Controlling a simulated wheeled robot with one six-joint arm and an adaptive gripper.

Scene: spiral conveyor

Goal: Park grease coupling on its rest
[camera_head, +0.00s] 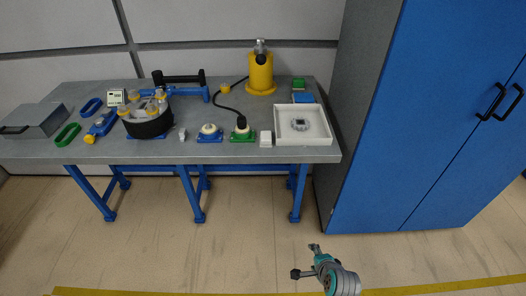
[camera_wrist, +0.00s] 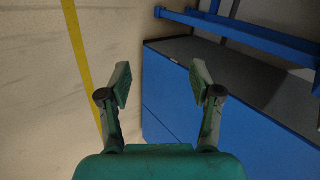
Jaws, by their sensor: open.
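The yellow grease pot (camera_head: 260,75) stands at the back right of the bench. A black hose (camera_head: 217,105) curves from near it to a black coupling-like end (camera_head: 241,121), which appears seated on a white knob on a green base (camera_head: 243,137). A small yellow piece (camera_head: 225,90) is beside the hose left of the pot; I cannot tell if it is the rest. My gripper (camera_head: 304,260) is in front of the bench, well apart from these things. In the wrist view my gripper (camera_wrist: 161,72) is open and empty, and no coupling shows there.
The grey bench (camera_head: 100,152) also holds a black drum (camera_head: 148,125), a blue-based white knob (camera_head: 209,131), a white tray (camera_head: 328,124) and a grey box (camera_head: 36,121). A blue cabinet (camera_head: 440,110) stands right of the bench. Floor in front is clear.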

